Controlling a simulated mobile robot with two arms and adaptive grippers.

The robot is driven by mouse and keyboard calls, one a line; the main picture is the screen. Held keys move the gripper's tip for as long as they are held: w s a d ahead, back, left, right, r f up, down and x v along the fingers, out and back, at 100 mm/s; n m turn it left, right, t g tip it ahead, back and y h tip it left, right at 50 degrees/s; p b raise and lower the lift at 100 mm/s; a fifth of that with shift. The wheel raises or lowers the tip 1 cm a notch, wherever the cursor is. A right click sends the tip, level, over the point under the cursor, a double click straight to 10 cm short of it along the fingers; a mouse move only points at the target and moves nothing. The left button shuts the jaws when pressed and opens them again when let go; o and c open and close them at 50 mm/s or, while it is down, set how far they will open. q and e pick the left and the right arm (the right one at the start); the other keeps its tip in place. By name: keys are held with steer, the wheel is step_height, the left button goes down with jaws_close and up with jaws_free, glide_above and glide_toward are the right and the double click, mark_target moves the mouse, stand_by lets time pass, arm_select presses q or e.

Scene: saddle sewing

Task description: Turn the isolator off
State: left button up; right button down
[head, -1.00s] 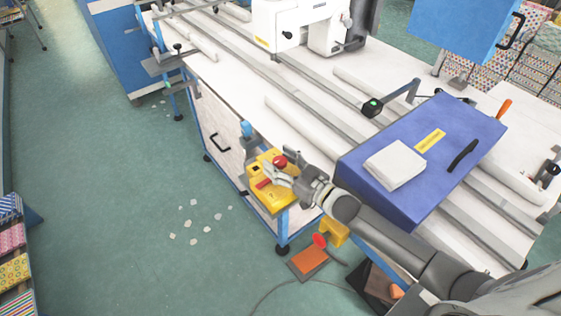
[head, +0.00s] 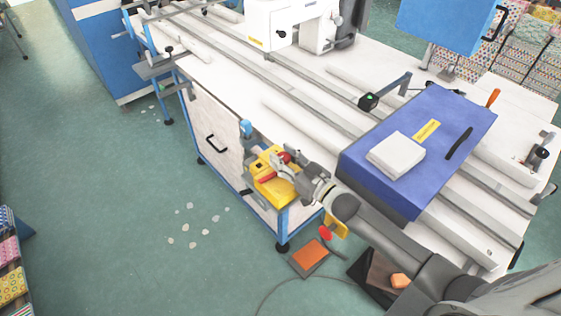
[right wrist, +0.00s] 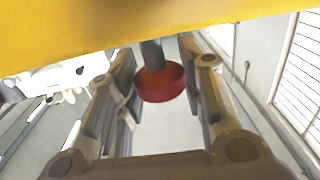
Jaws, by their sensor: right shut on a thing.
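The isolator is a yellow box (head: 276,192) fixed at the near corner of the white workbench. Its red handle (head: 268,181) shows on the box's top face, partly hidden by my right gripper. My right gripper (head: 283,165) is at the box and shut on the red handle. In the right wrist view the red handle part (right wrist: 160,84), on a dark shaft, lies between my two fingers (right wrist: 160,95). The yellow box (right wrist: 150,30) fills the top of that view. The exact contact of the fingers is hard to see. My left gripper is not in view.
A blue box (head: 385,190) with a white pad (head: 395,154) lies on the bench (head: 250,82) right of my gripper. A small blue-topped part (head: 246,128) stands close beside the isolator. An orange pedal (head: 310,255) lies on the floor below. Floor to the left is mostly clear.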

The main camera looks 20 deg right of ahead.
steer(key=shift+a+r+m+t+h+p, duration=0.2)
steer(key=shift+a+m+h, duration=0.1)
steer(key=shift+h, duration=0.2)
steer(key=shift+a+r+m+t+h+p, duration=0.1)
steer(key=shift+a+m+t+h+p, duration=0.15)
steer(key=shift+h, duration=0.25)
steer(key=shift+d+m+h, duration=0.3)
steer(key=shift+m+h, duration=0.05)
steer(key=shift+h, duration=0.05)
steer(key=shift+d+m+t+h, duration=0.1)
steer(key=shift+m+t+h, duration=0.25)
steer(key=shift+m+h, duration=0.6)
steer(key=shift+w+h, duration=0.1)
steer(key=shift+h, duration=0.55)
steer(key=shift+d+m+h, duration=0.1)
steer(key=shift+m+h, duration=0.25)
steer(key=shift+h, duration=0.15)
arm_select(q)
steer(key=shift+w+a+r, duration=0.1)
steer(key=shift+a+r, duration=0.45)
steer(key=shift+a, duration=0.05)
